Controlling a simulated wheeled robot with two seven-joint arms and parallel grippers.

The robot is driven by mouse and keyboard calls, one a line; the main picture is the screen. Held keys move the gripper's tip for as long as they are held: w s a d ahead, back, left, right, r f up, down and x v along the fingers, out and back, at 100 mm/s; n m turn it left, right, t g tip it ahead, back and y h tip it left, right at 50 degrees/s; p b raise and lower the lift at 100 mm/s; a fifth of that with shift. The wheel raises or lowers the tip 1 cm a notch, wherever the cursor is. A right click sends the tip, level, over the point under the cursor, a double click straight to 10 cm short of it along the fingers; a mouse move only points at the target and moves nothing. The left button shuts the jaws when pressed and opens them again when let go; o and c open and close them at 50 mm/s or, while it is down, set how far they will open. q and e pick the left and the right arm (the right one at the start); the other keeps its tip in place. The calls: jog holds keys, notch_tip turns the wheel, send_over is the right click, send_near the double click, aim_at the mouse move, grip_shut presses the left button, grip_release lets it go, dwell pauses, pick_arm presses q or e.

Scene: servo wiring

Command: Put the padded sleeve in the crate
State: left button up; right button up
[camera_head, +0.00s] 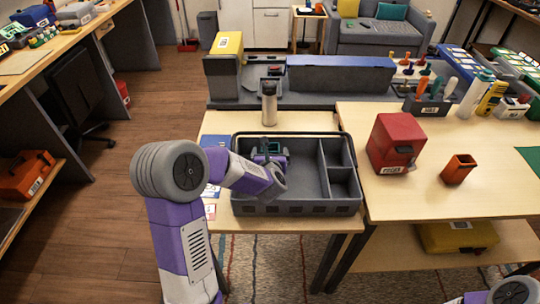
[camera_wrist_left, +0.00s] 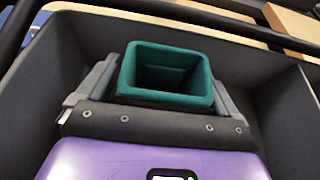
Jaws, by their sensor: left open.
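The padded sleeve, a dark green square open-topped piece, is inside the large left compartment of the grey crate (camera_head: 297,209). In the left wrist view the sleeve (camera_wrist_left: 168,99) stands roughly upright between the fingers of my left gripper (camera_wrist_left: 165,88). In the head view my left gripper (camera_head: 268,157) reaches down into the crate, its fingers open on both sides of the sleeve. The sleeve's lower part is hidden, so I cannot tell how it meets the crate floor. My right gripper is not in view.
The crate's right side has smaller empty compartments, and a dark handle bar runs along its back. A metal cylinder (camera_head: 269,103) stands behind it. A red box (camera_head: 392,143) and an orange cup (camera_head: 458,169) stand on the table to the right.

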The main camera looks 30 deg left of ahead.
pick_arm(q)
jog(key=shift+r, duration=0.15)
jog(key=p+v, duration=0.2)
jog(key=v, duration=1)
